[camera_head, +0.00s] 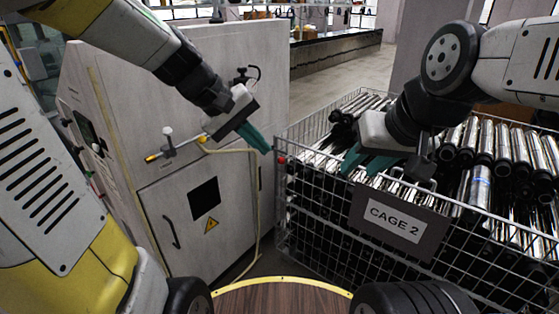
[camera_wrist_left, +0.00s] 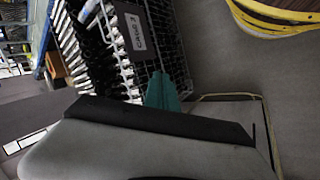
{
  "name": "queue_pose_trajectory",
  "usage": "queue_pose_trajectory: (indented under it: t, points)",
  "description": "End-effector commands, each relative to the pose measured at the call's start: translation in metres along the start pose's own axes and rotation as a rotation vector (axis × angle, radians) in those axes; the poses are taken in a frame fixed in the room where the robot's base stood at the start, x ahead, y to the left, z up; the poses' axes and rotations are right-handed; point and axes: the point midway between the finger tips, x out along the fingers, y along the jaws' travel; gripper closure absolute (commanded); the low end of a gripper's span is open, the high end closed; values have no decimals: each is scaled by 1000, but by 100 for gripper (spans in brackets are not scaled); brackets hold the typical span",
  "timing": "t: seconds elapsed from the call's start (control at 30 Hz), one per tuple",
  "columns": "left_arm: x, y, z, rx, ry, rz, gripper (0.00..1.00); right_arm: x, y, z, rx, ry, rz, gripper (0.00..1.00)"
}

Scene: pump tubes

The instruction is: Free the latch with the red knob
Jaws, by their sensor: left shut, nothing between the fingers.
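The red knob (camera_head: 282,159) is a small red ball at the near left corner of the wire cage (camera_head: 300,205) in the head view. The latch it belongs to is too small to make out. My left gripper (camera_head: 266,147) has its teal fingers shut and empty, just up and left of the knob with a small gap in the picture. The shut fingers also show in the left wrist view (camera_wrist_left: 162,90), where the knob cannot be seen. My right gripper (camera_head: 367,165) is over the cage's front rim, its two teal fingers apart and nothing visible between them.
The cage holds many metal tubes (camera_head: 480,185) with black ends and bears a "CAGE 2" sign (camera_head: 395,222). A grey cabinet (camera_head: 150,215) with a yellow hose (camera_head: 258,200) stands at the left. A narrow strip of floor separates cabinet and cage.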

Motion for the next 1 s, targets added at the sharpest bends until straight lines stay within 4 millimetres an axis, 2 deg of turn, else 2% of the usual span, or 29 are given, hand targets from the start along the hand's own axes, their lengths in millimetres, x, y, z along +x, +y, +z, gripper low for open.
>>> queue_pose_trajectory:
  t: [0.03,0.3,0.53,0.77,0.87,1.0]
  points:
    - [13,5,-11,-57,-32,28,100,0,0,0,0,0,0,64]
    - [74,32,-71,-371,-159,214,100,0,0,0,0,0,0,64]
    - [132,37,-130,-658,-242,377,100,0,0,0,0,0,0,64]
    - [194,19,-192,-962,-298,545,100,0,0,0,0,0,0,64]
    - [222,4,-218,-1099,-312,621,100,0,0,0,0,0,0,64]
    - [262,-26,-253,-1295,-319,726,100,0,0,0,0,0,0,64]
